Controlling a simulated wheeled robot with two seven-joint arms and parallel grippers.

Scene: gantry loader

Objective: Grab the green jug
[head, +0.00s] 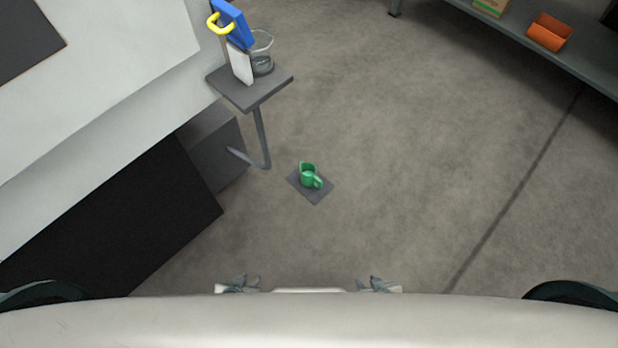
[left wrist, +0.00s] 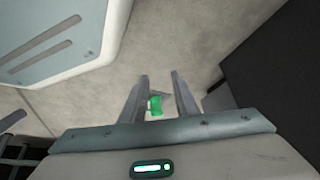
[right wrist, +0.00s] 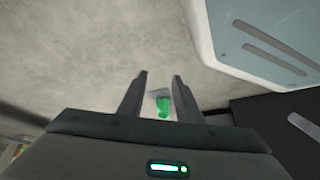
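A small green jug (head: 308,176) with a handle stands upright on a dark grey square mat (head: 316,195) on the floor, ahead of my base. My left gripper (head: 245,283) and my right gripper (head: 370,283) show only as tips at the front edge of my body, both well short of the jug. In the left wrist view the jug (left wrist: 155,104) appears between two parted, empty fingers (left wrist: 160,85). In the right wrist view the jug (right wrist: 163,105) also appears beyond two parted, empty fingers (right wrist: 160,82).
A small grey side shelf (head: 250,92) holds a glass beaker (head: 262,62), a blue item (head: 233,24) with a yellow handle, and a white block. A large white machine (head: 110,100) stands left. A shelf (head: 545,55) with an orange bin (head: 550,32) is at upper right. Floor around the mat is clear.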

